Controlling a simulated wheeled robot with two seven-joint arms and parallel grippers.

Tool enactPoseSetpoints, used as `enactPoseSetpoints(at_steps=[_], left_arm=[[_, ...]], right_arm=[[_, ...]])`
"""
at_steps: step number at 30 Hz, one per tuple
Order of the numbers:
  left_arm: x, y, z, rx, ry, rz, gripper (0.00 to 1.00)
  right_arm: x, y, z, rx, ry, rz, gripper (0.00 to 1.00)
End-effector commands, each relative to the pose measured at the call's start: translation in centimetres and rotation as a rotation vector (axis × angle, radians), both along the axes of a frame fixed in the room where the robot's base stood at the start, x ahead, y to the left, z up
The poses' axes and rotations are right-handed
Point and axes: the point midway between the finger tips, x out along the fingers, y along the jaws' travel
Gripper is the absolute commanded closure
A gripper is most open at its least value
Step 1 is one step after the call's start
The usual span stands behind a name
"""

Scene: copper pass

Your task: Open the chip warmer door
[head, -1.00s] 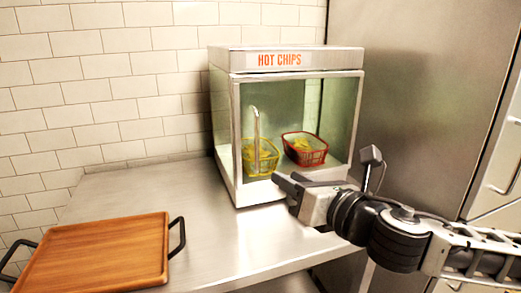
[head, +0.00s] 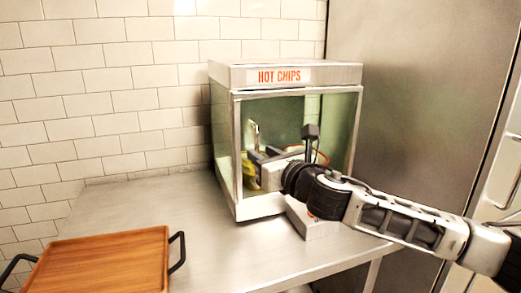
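The chip warmer (head: 285,75) is a glass-sided metal cabinet labelled "HOT CHIPS" on the counter against the tiled wall. Its glass front door looks closed. The upright metal door handle (head: 254,130) is on the left part of the front; its lower part is hidden by my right gripper. My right gripper (head: 255,160) is in front of the glass, its fingers pointing left at the handle's lower part. I cannot tell whether the fingers touch or enclose it. My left gripper is out of view.
A yellow basket (head: 247,176) and a red basket (head: 322,156) are inside, mostly hidden. A small pale box (head: 316,228) shows below my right arm at the warmer's front. A wooden tray (head: 100,262) lies at front left. The counter between (head: 160,205) is clear.

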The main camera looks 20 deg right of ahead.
Motion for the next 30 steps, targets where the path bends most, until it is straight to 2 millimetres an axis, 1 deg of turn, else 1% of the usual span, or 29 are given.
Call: enactPoseSetpoints(at_steps=[1, 3, 6, 15, 17, 18, 19, 26, 30], left_arm=[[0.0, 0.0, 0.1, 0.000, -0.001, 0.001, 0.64], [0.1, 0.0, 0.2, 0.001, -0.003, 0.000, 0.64], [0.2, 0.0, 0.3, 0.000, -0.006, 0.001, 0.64], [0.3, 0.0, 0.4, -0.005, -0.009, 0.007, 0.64], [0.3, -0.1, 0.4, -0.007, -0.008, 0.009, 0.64], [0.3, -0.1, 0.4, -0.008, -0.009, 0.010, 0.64], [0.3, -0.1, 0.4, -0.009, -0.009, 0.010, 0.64], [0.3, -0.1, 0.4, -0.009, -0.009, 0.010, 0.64], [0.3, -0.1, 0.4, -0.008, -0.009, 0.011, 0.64]], right_arm=[[0.7, 0.2, 0.0, 0.001, 0.000, -0.001, 0.68], [1.3, 0.3, 0.0, 0.000, 0.000, 0.000, 0.68], [1.8, 0.4, 0.0, 0.000, 0.000, 0.000, 0.68], [1.9, 0.4, 0.0, 0.000, 0.000, 0.000, 0.68], [1.9, 0.4, 0.0, 0.000, 0.000, 0.000, 0.84], [1.9, 0.4, 0.0, 0.000, 0.000, 0.000, 0.95], [1.9, 0.4, 0.0, 0.000, 0.000, 0.000, 1.00], [1.8, 0.2, 0.0, 0.000, 0.001, 0.001, 1.00], [1.4, -0.7, -0.1, -0.001, 0.002, 0.014, 1.00]])
